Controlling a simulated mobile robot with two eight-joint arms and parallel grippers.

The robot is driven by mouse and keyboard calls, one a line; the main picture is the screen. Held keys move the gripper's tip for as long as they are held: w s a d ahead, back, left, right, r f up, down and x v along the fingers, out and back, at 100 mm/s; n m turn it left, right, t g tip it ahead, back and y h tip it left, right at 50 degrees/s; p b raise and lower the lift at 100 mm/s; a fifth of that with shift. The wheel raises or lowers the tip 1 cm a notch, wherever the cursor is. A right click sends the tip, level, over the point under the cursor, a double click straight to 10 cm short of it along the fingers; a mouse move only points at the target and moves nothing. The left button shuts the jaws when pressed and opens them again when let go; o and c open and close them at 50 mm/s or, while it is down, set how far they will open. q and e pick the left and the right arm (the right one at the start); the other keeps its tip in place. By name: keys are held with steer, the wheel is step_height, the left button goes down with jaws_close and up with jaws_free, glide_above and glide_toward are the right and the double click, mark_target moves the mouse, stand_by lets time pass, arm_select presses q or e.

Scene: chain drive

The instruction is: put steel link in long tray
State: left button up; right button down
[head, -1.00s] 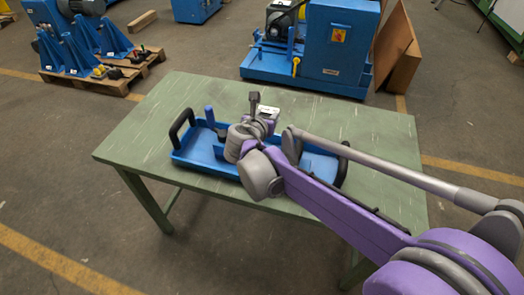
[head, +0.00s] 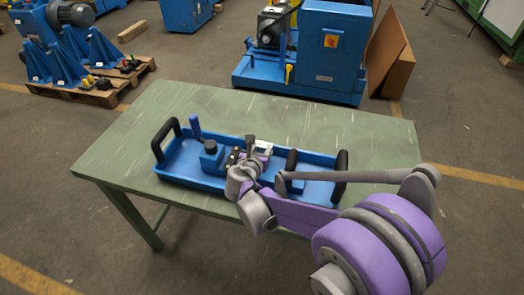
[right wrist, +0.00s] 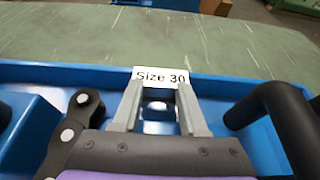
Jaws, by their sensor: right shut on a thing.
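The long tray (head: 181,176) is blue with black end handles and stands on a green table. My right gripper (head: 262,153) is low over its middle, pointing down, and in the right wrist view (right wrist: 158,108) its jaws are shut on a small shiny piece (right wrist: 159,127), seemingly the steel link. Only a bright patch and dark edges of that piece show, so I cannot tell whether it touches the tray floor. A white "Size 30" label (right wrist: 160,77) is at the tray's far wall, just beyond the fingertips. My left gripper is out of view.
A black riveted link (right wrist: 76,130) is close left of the fingers. A blue block with a black knob (head: 210,147) and an upright blue peg (head: 195,127) are in the tray's left part. A black handle (right wrist: 280,120) is close right. The green table (head: 120,160) is clear around the tray.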

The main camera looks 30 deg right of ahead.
steer(key=shift+f, duration=0.45)
steer(key=shift+f, duration=0.1)
steer(key=shift+c, duration=2.2)
jaws_free()
steer(key=shift+r, duration=0.2)
steer(key=p+v, duration=0.1)
steer(key=v, duration=1.1)
steer(key=shift+a+f, duration=0.1)
steer(key=shift+a, duration=0.05)
